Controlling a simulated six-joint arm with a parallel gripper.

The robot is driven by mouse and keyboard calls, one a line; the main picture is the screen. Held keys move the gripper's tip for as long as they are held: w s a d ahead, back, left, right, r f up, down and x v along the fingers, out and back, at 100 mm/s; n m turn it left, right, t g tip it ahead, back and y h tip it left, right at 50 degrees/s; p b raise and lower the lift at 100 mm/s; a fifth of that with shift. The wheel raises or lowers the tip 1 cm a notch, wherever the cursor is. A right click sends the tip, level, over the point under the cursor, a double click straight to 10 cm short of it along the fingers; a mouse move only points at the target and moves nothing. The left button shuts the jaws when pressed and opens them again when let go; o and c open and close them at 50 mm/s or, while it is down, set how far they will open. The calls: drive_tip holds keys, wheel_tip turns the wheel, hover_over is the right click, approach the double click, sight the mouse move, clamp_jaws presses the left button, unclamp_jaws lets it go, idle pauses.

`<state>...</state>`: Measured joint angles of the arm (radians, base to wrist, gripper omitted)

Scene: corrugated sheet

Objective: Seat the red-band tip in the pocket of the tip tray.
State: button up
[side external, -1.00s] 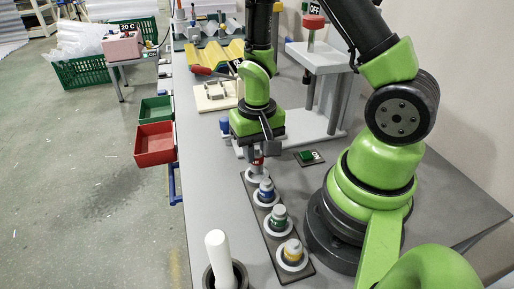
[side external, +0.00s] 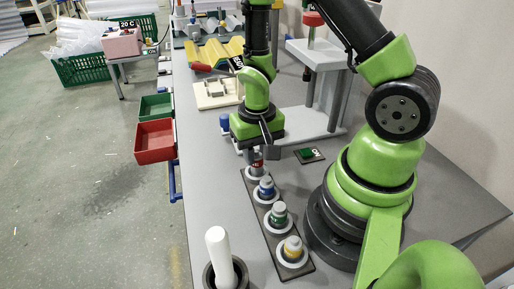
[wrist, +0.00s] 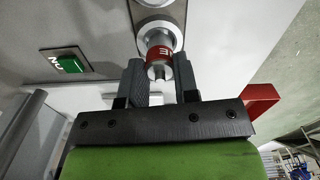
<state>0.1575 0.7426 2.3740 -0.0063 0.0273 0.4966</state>
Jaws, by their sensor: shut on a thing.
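The red-band tip (side external: 257,161) stands at the far end of a dark strip-shaped tray (side external: 278,230), at a white ring there. In the wrist view its red band (wrist: 159,53) faces me, with the pale ring (wrist: 161,28) just beyond it. My gripper (wrist: 158,84) has a finger on each side of the tip's near end and is shut on it. In the side view my gripper (side external: 260,152) is straight above that end of the tray. I cannot tell how deep the tip sits in the ring.
A white rod in a dark cup (side external: 222,262) stands to the left. A grey press stand (side external: 320,75) and green button (side external: 308,154) are to the right.

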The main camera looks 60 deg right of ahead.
sight(257, 152)
drive_tip(key=shift+f, duration=0.55)
drive_tip(key=o, duration=1.1)
wheel_tip(257, 152, up, 10)
drive_tip(key=shift+f, duration=0.1)
drive_tip(key=s+a+r+n+t, duration=0.1)
drive_tip(key=s+a+r+t, duration=0.1)
drive_tip(key=r, duration=0.3)
drive_tip(key=s+a+r+n+t+y, duration=0.1)
drive_tip(key=s+a+r+t, duration=0.1)
drive_tip(key=r, duration=0.4)
drive_tip(key=s+a+r+n+t+y, duration=0.1)
drive_tip(key=s+a+r+t, duration=0.1)
drive_tip(key=r, duration=0.3)
drive_tip(key=shift+s+a+r+n+t, duration=0.15)
drive_tip(key=shift+s+r+n+t, duration=0.2)
drive_tip(key=shift+s+t, duration=0.35)
